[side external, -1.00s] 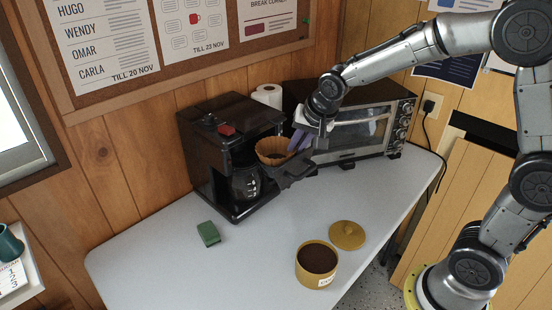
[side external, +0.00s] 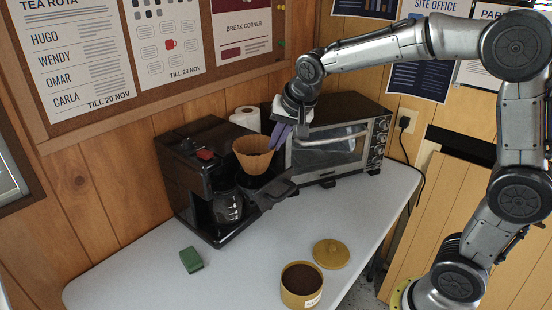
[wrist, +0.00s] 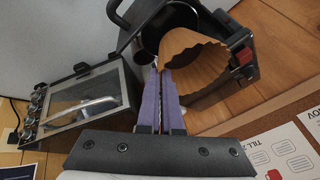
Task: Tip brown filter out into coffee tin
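The brown filter (side external: 254,158) is a fluted paper cone, upright above the swung-out basket (side external: 268,190) of the black coffee maker. My gripper (side external: 275,137) is shut on the right side of its rim. In the wrist view, the purple fingers of my gripper (wrist: 165,82) pinch the edge of the filter (wrist: 192,55). The coffee tin (side external: 301,302) stands open on the table's front part, below and right of the filter, with dark brown grounds inside. Its yellow lid (side external: 331,253) lies behind it to the right.
The coffee maker (side external: 190,170) with its glass jug (side external: 228,208) stands behind left. A green sponge (side external: 191,260) lies front left. The table (side external: 235,275) between sponge and tin is clear.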

